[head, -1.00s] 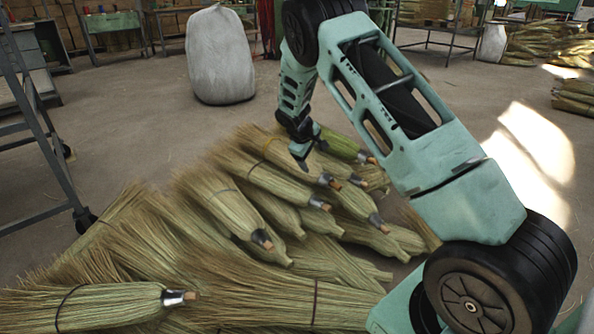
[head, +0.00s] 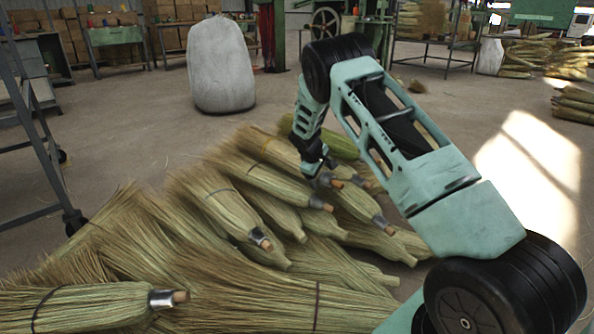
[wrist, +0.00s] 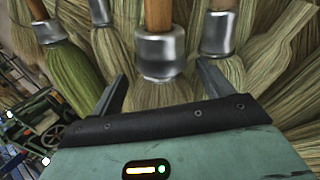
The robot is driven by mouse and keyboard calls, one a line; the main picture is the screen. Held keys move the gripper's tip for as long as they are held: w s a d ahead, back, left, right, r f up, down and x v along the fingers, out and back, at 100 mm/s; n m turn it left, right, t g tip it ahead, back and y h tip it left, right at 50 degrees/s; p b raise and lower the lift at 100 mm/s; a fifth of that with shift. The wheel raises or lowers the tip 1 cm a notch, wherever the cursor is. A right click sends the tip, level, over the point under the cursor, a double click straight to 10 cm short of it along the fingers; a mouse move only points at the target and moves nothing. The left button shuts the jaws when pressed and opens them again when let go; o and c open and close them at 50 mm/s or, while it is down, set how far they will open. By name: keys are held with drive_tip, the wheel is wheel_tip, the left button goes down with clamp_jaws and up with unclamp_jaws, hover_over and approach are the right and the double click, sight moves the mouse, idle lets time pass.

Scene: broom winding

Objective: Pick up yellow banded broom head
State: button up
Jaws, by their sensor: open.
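The yellow banded broom head (head: 273,153) lies on top of the pile in the head view, its bristles to the upper left. Its metal collar and wooden stub point to the lower right, partly hidden by my gripper (head: 319,172). In the wrist view my gripper (wrist: 161,73) is open, one finger on either side of a broom head just below its metal collar (wrist: 160,54). This looks like the yellow banded one, but its band is out of the wrist view. I cannot tell whether the fingers touch it.
Another collared broom (wrist: 217,32) is close to the right finger. A white sack (head: 221,68) stands behind. The floor left of it is clear.

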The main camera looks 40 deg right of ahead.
drive_tip(key=shift+x, duration=0.8)
drive_tip(key=shift+r, duration=0.1)
drive_tip(key=c, duration=1.3)
drive_tip(key=shift+o, duration=0.2)
